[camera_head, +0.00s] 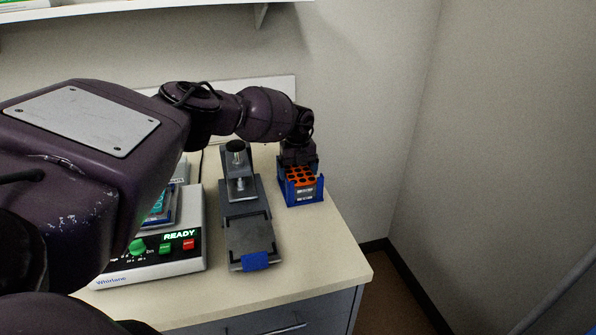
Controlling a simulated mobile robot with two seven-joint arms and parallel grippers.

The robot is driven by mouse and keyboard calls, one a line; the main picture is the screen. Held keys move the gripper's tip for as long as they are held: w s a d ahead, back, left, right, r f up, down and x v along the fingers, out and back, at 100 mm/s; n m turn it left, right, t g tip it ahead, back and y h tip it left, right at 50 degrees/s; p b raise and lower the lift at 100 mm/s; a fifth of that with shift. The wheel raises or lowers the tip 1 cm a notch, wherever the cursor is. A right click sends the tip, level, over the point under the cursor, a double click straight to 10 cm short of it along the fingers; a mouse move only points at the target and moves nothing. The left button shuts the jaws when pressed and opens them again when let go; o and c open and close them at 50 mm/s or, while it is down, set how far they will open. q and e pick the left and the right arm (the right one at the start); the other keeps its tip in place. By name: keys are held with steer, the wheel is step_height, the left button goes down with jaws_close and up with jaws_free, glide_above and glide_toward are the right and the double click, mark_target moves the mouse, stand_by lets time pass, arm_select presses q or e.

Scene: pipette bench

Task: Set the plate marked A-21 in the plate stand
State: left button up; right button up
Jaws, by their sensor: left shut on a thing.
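A plate with an orange top and dark round wells (301,178) sits within a blue stand (313,201) near the right edge of the bench. A pale label shows on the plate's front, too small to read, so I cannot confirm the A-21 mark. My left gripper (299,164) comes down from above at the back of the plate and is shut on it. The fingertips are mostly hidden, and I cannot tell whether the plate rests fully on the stand's floor. My right gripper is not in view.
A grey device with a black knob and blue front tab (248,235) stands left of the stand. Further left, a white machine (150,268) shows "READY", partly covered by my left arm. The bench top (318,262) is clear in front of the stand. A shelf (150,8) runs above.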

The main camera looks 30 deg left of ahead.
arm_select(q)
steer(key=shift+f, duration=0.2)
steer(key=o, duration=0.6)
steer(key=shift+r, duration=0.25)
steer(key=shift+r+p, duration=0.55)
steer(key=shift+r, duration=5.45)
